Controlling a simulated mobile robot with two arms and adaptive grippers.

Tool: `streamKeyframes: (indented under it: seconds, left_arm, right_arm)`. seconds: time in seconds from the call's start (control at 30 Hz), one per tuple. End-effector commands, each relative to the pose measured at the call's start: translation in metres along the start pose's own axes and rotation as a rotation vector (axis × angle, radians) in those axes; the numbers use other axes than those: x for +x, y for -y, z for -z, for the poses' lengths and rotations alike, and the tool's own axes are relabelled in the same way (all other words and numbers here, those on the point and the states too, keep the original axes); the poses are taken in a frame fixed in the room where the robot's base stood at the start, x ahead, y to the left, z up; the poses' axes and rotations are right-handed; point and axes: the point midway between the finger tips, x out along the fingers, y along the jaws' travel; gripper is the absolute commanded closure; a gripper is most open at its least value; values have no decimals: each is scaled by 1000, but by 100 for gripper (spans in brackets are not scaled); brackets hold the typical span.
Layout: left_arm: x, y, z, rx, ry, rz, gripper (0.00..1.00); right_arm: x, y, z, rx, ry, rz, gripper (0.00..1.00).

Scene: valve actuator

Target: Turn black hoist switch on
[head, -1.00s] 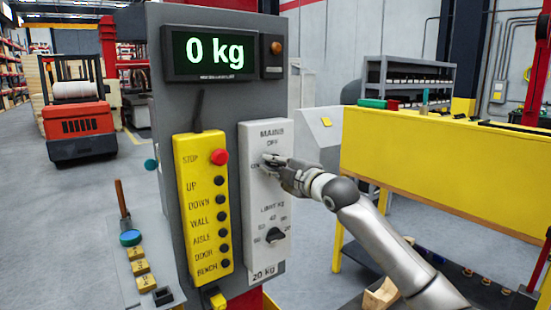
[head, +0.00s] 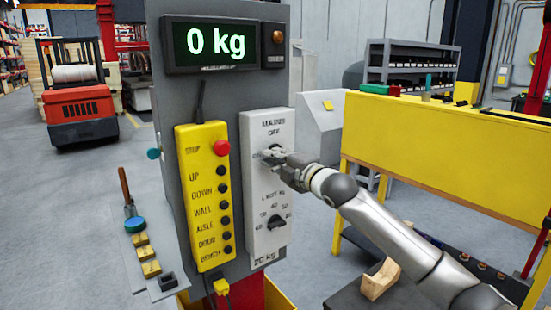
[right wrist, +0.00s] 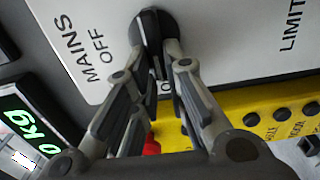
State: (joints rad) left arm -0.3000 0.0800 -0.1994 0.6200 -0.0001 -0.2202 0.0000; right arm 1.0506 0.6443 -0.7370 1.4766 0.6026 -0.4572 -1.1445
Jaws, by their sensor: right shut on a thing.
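The black mains switch (right wrist: 148,25) is a rotary knob on the white control plate (head: 266,215), below the words MAINS and OFF. In the head view it is mostly hidden by my right gripper (head: 274,156). In the right wrist view the gripper's two fingers (right wrist: 157,55) are shut on the knob from both sides. Part of a label shows between the fingers. I cannot tell exactly where the knob points. My left gripper is not in view.
A yellow button panel (head: 205,195) with a red stop button (head: 221,148) stands left of the plate. A second black knob (head: 277,223), for the limit, sits below my gripper. The display (head: 213,43) reads 0 kg. A yellow bench (head: 450,155) is at right.

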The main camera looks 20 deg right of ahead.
Motion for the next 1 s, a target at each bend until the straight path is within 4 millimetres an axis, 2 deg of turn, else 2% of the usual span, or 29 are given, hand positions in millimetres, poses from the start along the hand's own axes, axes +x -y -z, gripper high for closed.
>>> streamKeyframes:
  seconds: [0.07,0.1,0.27,0.67,0.87,1.0]
  left_arm:
    - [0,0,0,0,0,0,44]
    - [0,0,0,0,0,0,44]
    - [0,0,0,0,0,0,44]
    - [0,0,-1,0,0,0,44]
    - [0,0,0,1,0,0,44]
    - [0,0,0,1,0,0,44]
  right_arm:
    - [0,3,1,2,-1,6,100]
    - [0,3,1,2,-1,6,85]
    - [0,2,1,2,-1,4,66]
    - [-4,1,0,1,0,1,66]
    - [-24,1,-1,0,0,3,66]
    - [-46,2,-1,0,1,4,66]
